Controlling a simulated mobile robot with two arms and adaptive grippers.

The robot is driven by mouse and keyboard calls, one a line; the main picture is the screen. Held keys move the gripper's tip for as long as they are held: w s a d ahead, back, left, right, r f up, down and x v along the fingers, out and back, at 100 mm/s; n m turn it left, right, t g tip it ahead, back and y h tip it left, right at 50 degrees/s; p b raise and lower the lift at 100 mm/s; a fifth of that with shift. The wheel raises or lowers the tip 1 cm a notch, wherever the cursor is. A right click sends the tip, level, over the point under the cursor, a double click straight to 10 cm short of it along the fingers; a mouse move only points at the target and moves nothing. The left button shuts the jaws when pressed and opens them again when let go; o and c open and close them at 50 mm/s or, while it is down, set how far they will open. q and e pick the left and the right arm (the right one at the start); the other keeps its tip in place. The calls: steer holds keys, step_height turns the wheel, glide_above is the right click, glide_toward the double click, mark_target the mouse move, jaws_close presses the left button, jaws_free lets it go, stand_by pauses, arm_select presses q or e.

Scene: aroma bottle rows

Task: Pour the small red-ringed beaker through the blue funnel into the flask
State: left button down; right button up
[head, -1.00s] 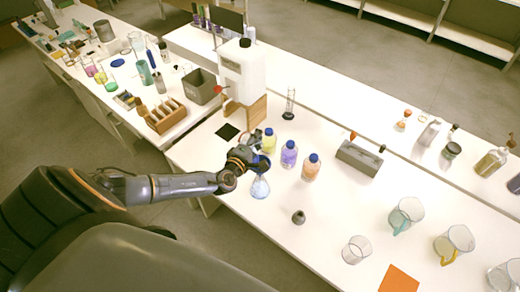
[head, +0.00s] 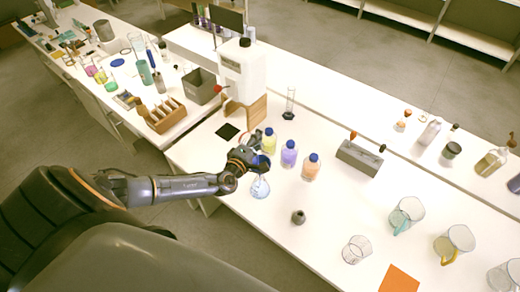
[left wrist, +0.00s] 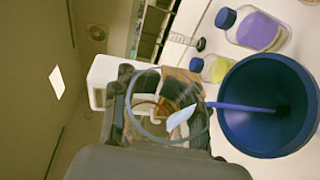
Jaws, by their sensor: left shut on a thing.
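My left gripper (head: 248,158) is shut on the small beaker, above the flask (head: 260,189) near the table's left edge. In the left wrist view the clear beaker (left wrist: 150,128) is tipped over between the dark fingers, with some pale blue liquid at its lip. A thin blue stream runs from the lip into the wide blue funnel (left wrist: 245,75). In the head view the gripper largely hides the beaker and funnel. The flask has a clear, rounded body with bluish contents. My right gripper is out of view.
Yellow (head: 269,140), purple (head: 288,153) and orange (head: 311,167) bottles with blue caps stand close to the right of the gripper. A small grey stopper-like piece (head: 298,217) and an empty glass beaker (head: 356,250) stand nearer the front. The table between them is clear.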

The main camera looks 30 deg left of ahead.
arm_select(q)
steer(key=shift+d+r+m, duration=0.1)
steer(key=shift+m, duration=0.3)
stand_by(1.2)
stand_by(0.5)
steer(key=shift+a+r+n+g, duration=0.15)
steer(key=shift+a+n, duration=0.05)
steer(key=shift+n, duration=0.4)
steer(key=shift+a+r+n+g, duration=0.1)
steer(key=shift+a+n+g, duration=0.05)
steer(key=shift+n, duration=0.45)
steer(key=n+g+h, duration=0.1)
steer(key=n, duration=0.1)
steer(key=a+f+n+h, duration=0.1)
steer(key=n, duration=0.1)
steer(key=shift+w+f+g+h, duration=0.2)
steer(key=shift+g+h, duration=0.1)
steer(key=shift+g, duration=0.1)
